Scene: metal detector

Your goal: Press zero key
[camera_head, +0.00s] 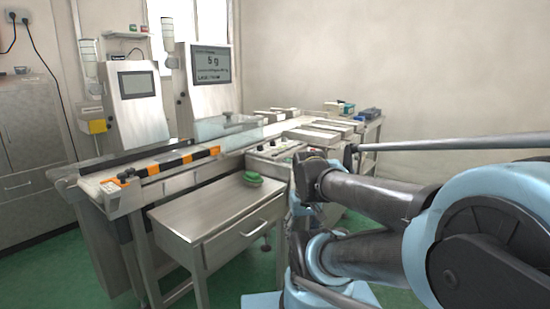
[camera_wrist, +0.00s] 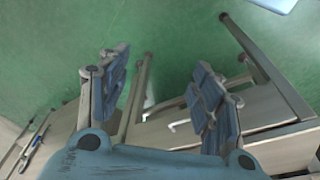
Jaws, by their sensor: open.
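The tall right-hand machine's screen (camera_head: 210,64) shows "5 g" with smaller lines of text below it. A second upright unit with a dark screen (camera_head: 138,84) stands to its left. The zero key cannot be made out in either view. My gripper (camera_wrist: 160,92) is open and empty in the wrist view, its two blue-padded fingers spread wide. It points down over the green floor and grey metal furniture parts. In the head view my arm is at the right, well apart from the screens, and the gripper is not clearly seen.
A conveyor with a black-and-orange striped bar (camera_head: 180,163) runs in front of the screens. A metal side table (camera_head: 205,208) with a drawer bears a small green object (camera_head: 252,178). Several pale boxes lie on the bench at the back right. A grey cabinet (camera_head: 28,150) stands far left.

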